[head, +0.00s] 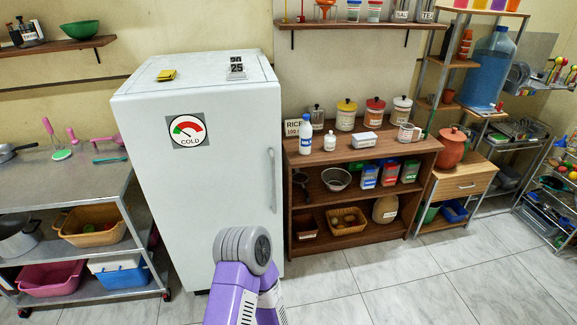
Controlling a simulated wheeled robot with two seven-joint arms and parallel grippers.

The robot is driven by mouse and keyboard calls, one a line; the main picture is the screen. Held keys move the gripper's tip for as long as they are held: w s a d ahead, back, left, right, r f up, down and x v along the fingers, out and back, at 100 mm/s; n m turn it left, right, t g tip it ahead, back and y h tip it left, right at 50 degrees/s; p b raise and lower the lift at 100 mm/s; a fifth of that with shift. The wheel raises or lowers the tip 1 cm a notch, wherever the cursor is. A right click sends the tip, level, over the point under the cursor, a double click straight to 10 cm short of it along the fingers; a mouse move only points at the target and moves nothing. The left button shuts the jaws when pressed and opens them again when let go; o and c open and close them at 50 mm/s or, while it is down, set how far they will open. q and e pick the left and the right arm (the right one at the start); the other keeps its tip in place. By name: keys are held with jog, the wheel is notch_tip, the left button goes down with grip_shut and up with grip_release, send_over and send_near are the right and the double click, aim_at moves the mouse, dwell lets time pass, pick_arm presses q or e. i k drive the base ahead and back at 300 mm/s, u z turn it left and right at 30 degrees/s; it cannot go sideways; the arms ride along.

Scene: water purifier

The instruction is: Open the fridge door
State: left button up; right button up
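A white fridge (215,165) stands left of the middle in the head view. Its front door looks shut. A long vertical handle (272,180) is on the right side of the door. A round dial sticker marked COLD (187,130) is on the door's upper left. A purple and grey link of my arm comes in from the bottom middle and overlaps the lower right of the door. Neither of my grippers shows in this view, so their state is hidden.
A metal shelf rack (75,190) with baskets stands close on the left. A brown wooden shelf (360,185) with jars and bottles stands right beside the fridge. A small wooden cabinet (460,185) is farther right. The tiled floor (430,285) in front is clear.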

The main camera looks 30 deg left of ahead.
aim_at(206, 161)
jog(key=u, duration=0.55)
jog(key=i, duration=0.85)
jog(key=u, duration=0.75)
